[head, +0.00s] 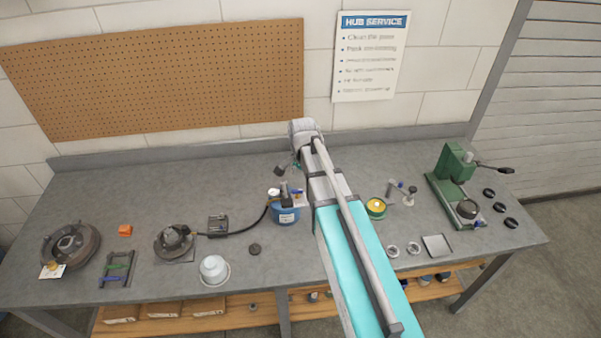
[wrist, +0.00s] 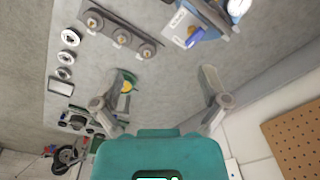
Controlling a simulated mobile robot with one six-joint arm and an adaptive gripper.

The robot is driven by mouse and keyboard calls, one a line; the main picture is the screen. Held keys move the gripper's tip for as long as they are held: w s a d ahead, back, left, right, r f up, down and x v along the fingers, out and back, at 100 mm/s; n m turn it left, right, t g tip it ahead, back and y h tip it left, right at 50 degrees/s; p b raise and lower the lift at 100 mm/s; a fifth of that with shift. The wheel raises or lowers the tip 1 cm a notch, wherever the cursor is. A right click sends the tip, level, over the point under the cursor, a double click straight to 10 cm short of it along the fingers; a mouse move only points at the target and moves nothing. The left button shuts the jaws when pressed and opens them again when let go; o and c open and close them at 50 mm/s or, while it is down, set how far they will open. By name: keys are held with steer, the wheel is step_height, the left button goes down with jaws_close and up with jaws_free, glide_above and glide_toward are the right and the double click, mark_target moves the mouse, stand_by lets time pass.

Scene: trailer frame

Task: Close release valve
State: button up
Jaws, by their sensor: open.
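A blue canister (head: 286,216) stands mid-bench with a round white gauge (head: 274,192) and grey fittings on top. A small blue lever (head: 297,191) sits by these fittings; it looks like the release valve handle. In the wrist view the canister (wrist: 238,6) is cut off at the top right, and the blue lever (wrist: 195,37) shows beside a white tag (wrist: 179,22). My gripper (head: 288,168) is behind and above the canister, apart from it. In the wrist view my gripper (wrist: 163,82) is open, with nothing between its fingers. The lever lies beyond the fingertips.
A black hose (head: 245,227) runs left from the canister to a hub (head: 174,241). A yellow-green tin (head: 376,207) and a green press (head: 457,185) stand to the right. The wall is close behind.

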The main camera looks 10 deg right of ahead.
steer(key=s+f+n+b, duration=0.4)
steer(key=s+n, duration=0.5)
steer(key=s, duration=0.2)
steer(key=s+f+n+b, duration=0.2)
steer(key=s+f+b, duration=0.1)
steer(key=f+b, duration=0.7)
steer(key=shift+s+a, duration=0.15)
steer(key=shift+s, duration=0.2)
